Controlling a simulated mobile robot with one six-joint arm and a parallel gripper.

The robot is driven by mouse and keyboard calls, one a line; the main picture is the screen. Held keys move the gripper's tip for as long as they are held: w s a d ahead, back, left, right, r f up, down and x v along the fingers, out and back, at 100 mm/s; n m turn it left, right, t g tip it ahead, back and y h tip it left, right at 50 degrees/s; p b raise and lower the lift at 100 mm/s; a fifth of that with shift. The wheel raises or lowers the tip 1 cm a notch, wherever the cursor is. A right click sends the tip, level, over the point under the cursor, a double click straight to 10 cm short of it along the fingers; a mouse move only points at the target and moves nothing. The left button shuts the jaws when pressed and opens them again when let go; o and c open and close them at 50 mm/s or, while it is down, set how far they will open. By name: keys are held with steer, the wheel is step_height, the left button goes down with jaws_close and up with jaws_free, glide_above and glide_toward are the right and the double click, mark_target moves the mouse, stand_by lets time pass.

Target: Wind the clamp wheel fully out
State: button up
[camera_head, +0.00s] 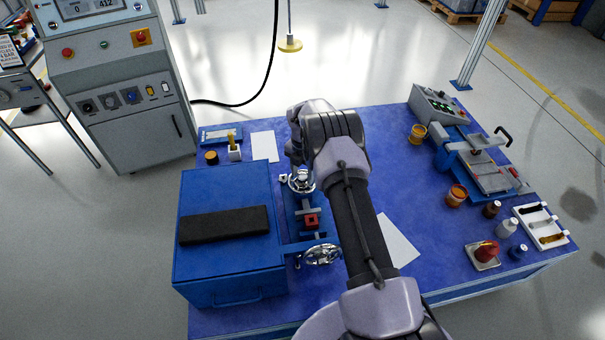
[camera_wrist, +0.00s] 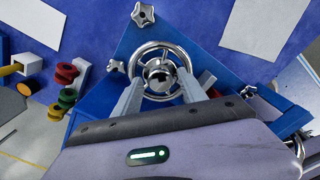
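A chrome clamp wheel (camera_wrist: 160,49) with spokes and a round hub shows in the wrist view, on a blue fixture plate (camera_wrist: 205,65). My gripper (camera_wrist: 161,82) has its two pale fingers apart, one on each side of the hub, with the tips overlapping the near part of the rim. I cannot tell whether they touch it. In the head view this wheel (camera_head: 302,181) sits at the far end of a blue clamp fixture (camera_head: 310,207), just below my wrist, which hides the fingertips. A second chrome wheel (camera_head: 321,255) is at the near end of the fixture.
A blue box (camera_head: 225,180) with a black pad (camera_head: 224,225) stands close left of the fixture. White sheets (camera_head: 264,146) lie on the blue table. Jars, bottles, a white tray (camera_head: 540,227) and a blue device (camera_head: 475,165) stand at the right.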

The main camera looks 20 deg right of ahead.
step_height(320, 180, up, 17)
steer(key=p, duration=0.6)
steer(key=shift+r, duration=0.2)
step_height(320, 180, up, 13)
steer(key=m+t, duration=0.1)
steer(key=m, duration=0.5)
glide_above(303, 176)
steer(key=s+a, duration=0.3)
steer(key=a, duration=0.1)
steer(key=s+a+r+m+t, duration=0.2)
steer(key=s+a+r+m, duration=0.35)
steer(key=s+r, duration=0.4)
steer(key=s+a+r+m+t+y, duration=0.1)
steer(key=s+a+r+m, duration=0.2)
steer(key=s+r+m, duration=0.6)
steer(key=s+a+f+m+t, duration=0.1)
steer(key=s+m, duration=0.3)
steer(key=s, duration=0.4)
steer(key=s+a+f+m+y, duration=0.1)
steer(key=s+a+f+m, duration=0.2)
steer(key=s+m, duration=0.2)
steer(key=s, duration=0.2)
steer(key=shift+s+t, duration=0.35)
steer(key=shift+t, duration=0.05)
